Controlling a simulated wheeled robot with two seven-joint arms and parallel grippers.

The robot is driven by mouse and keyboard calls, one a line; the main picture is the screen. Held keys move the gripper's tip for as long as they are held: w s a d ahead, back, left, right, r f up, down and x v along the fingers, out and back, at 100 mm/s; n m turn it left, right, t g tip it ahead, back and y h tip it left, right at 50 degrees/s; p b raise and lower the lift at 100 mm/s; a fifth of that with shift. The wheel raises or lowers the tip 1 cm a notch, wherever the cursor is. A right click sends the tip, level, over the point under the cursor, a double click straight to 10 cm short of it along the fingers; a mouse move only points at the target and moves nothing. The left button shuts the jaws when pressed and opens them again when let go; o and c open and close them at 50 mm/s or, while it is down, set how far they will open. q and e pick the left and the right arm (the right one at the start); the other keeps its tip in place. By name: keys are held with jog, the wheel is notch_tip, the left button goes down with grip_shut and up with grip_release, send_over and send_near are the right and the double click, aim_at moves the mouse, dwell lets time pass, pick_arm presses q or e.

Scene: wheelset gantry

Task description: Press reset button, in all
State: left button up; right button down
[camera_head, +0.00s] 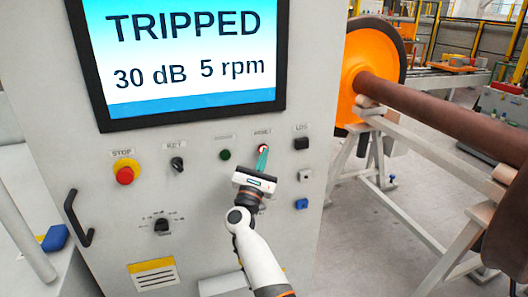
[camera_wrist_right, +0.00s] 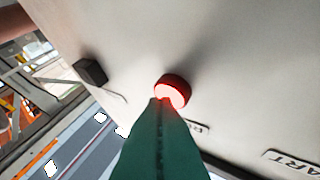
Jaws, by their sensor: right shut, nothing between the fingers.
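The reset button (camera_head: 263,148) is a small red button under the "RESET" label on the grey control panel (camera_head: 205,200). In the right wrist view the red button (camera_wrist_right: 173,91) glows at its lower face. My right gripper (camera_head: 262,157) has its green fingers shut and empty, with the tips just below the button; in the right wrist view the fingertips (camera_wrist_right: 162,101) overlap the button's lower edge. I cannot tell whether they touch it. The screen (camera_head: 185,55) reads "TRIPPED", "30 dB" and "5 rpm". My left gripper is not in view.
On the panel are a red stop knob (camera_head: 124,175) on yellow, a key switch (camera_head: 177,164), a dark green button (camera_head: 225,155), a black block (camera_head: 301,143), a rotary dial (camera_head: 161,225) and a black handle (camera_head: 78,217). A wheelset with an orange wheel (camera_head: 368,75) stands at right.

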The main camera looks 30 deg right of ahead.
jog(key=shift+w, duration=0.15)
dwell(0.7)
jog(key=shift+s+a, duration=0.15)
jog(key=shift+s, duration=0.65)
jog(key=shift+s+a+p, duration=0.2)
jog(key=shift+s, duration=0.6)
jog(key=shift+s+a+p, duration=0.15)
jog(key=shift+s+a, duration=0.05)
jog(key=shift+s, duration=0.65)
jog(key=shift+s+a+p, duration=0.2)
jog(key=shift+s, duration=0.6)
